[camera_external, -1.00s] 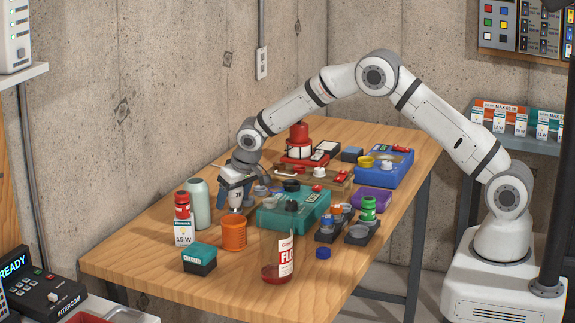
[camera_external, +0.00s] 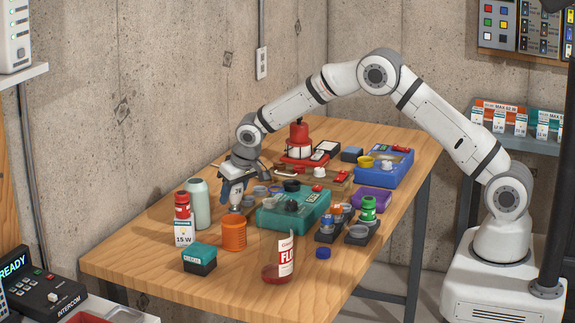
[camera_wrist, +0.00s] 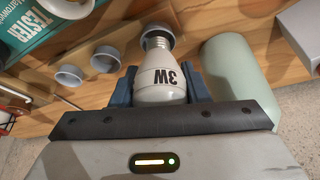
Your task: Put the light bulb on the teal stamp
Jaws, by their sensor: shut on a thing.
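My gripper (camera_external: 236,190) is shut on a light bulb (camera_external: 236,198), above the table's left part behind the orange cup. In the wrist view, the bulb (camera_wrist: 160,80) is white with printed lettering, its metal screw end pointing away from me. The dark blue fingers (camera_wrist: 160,88) press it from both sides. A grey ring-like cup sits just beyond the screw end; I cannot tell whether they touch. The teal stamp (camera_external: 199,255), a small block with a teal top and dark base, stands at the table's front left, apart from the gripper. It is not in the wrist view.
An orange cup (camera_external: 234,233) stands between gripper and stamp. The front left corner is clear.

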